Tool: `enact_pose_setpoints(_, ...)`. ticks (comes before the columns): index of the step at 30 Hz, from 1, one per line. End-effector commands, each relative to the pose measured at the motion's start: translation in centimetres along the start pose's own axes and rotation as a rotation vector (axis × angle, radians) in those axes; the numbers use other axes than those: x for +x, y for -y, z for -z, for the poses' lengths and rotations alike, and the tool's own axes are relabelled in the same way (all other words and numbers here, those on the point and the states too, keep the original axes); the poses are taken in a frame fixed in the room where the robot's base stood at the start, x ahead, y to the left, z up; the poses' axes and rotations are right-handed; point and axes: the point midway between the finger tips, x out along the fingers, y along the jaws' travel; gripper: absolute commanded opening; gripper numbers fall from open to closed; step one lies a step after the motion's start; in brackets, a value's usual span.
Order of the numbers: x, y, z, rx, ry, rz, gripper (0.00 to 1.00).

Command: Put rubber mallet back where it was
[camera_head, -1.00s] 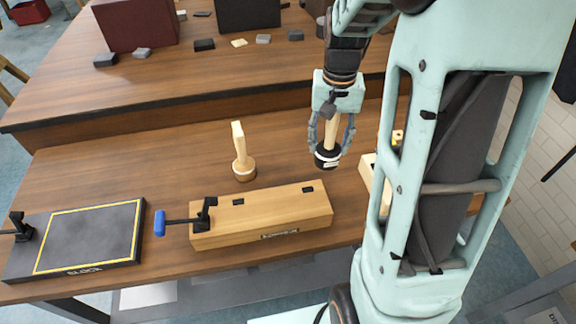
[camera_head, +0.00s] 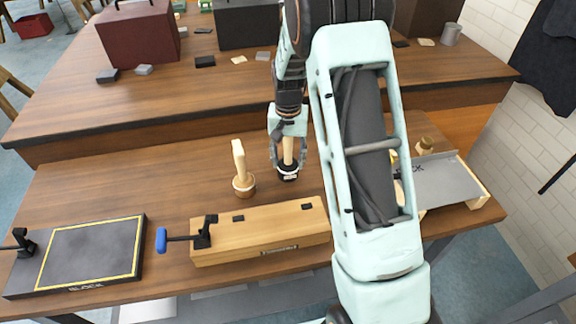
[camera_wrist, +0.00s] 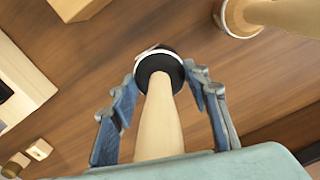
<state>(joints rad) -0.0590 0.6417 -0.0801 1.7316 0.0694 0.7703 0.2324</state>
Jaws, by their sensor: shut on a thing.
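The rubber mallet (camera_head: 288,173) has a black head with a pale band and a light wooden handle. My gripper (camera_head: 288,158) is shut on its handle and holds it upright, head down, behind the wooden clamp block. Whether the head touches the table cannot be told. In the wrist view the mallet's handle (camera_wrist: 160,118) runs between the fingers of my gripper (camera_wrist: 165,90), with the black head beyond. A wooden mallet (camera_head: 242,172) stands head down just to the left; it also shows at the upper right of the wrist view (camera_wrist: 240,18).
The wooden clamp block (camera_head: 260,238) with a blue-handled clamp lies in front. A dark board (camera_head: 90,255) with a yellow outline is at the left. A grey tray (camera_head: 445,180) is at the right, partly behind my arm. The table left of the wooden mallet is clear.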

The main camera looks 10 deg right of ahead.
Motion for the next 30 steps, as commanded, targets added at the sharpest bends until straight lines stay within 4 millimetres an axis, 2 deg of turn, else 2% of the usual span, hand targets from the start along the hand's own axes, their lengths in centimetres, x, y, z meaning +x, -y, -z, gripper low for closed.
enact_pose_setpoints(3, 1.9, 0.1, -0.1, 0.000, 0.003, -0.001, 0.15)
enact_pose_setpoints(6, 3.0, 0.1, 0.0, 0.000, 0.001, 0.000, 0.15)
enact_pose_setpoints(17, 3.5, 0.1, 0.0, -0.001, 0.000, 0.000, 0.15)
enact_pose_setpoints(18, 3.4, 0.1, 0.0, -0.001, 0.000, 0.000, 0.46)
enact_pose_setpoints(21, 3.4, 0.0, 0.0, -0.001, 0.001, 0.000, 0.57)
enact_pose_setpoints(22, 3.4, 0.0, 0.0, -0.001, 0.001, 0.000, 0.60)
enact_pose_setpoints(30, 3.3, 0.0, 0.0, -0.001, 0.001, 0.000, 0.60)
